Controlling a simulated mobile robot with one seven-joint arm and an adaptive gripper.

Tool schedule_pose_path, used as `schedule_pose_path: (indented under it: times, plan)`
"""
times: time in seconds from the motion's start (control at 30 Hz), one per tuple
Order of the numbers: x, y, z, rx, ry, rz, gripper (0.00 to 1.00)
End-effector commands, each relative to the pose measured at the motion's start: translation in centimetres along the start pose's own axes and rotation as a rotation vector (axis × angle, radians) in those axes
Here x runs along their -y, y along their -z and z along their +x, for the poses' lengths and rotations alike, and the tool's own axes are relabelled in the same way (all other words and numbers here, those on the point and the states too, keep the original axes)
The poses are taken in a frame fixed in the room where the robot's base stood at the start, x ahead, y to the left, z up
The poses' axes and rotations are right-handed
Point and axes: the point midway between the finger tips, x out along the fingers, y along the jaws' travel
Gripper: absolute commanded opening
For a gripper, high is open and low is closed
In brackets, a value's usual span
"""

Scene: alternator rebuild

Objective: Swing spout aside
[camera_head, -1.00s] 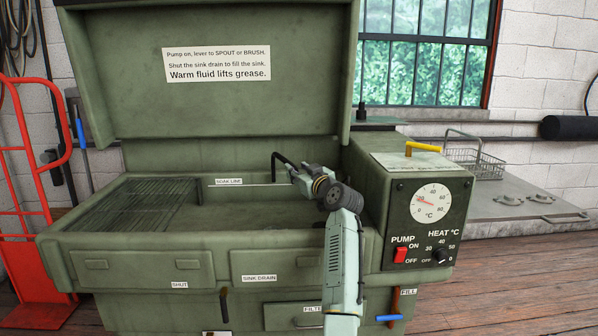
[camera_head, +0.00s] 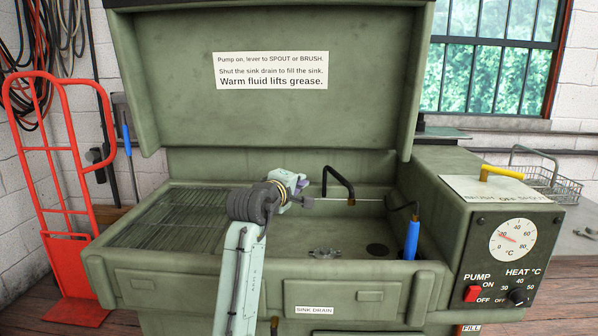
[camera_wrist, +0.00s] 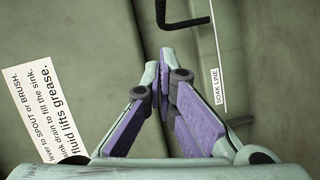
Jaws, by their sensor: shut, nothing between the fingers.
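The spout (camera_head: 341,182) is a thin black bent tube at the back of the green sink. My gripper (camera_head: 303,187) is just left of the spout in the head view, above the sink. In the wrist view its purple-padded fingers (camera_wrist: 161,72) meet at the tips with nothing between them. The fingertips appear apart from the spout.
A blue-handled brush (camera_head: 411,238) stands at the sink's right. The raised lid (camera_head: 260,130) is behind my gripper. A wire grate (camera_head: 165,222) covers the sink's left. The control box (camera_head: 480,240) with a yellow lever (camera_head: 500,173) bounds the right side.

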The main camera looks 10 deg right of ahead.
Motion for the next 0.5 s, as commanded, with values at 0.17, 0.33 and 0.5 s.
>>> schedule_pose_path:
  times: [0.17, 0.33, 0.5]
  plan:
    - [-0.3, -1.9, -0.7, 0.078, -0.011, -0.044, 0.0]
    - [-0.5, -2.1, 1.3, 0.082, -0.01, -0.046, 0.0]
    - [-0.7, -2.4, 4.8, 0.081, -0.01, -0.046, 0.0]
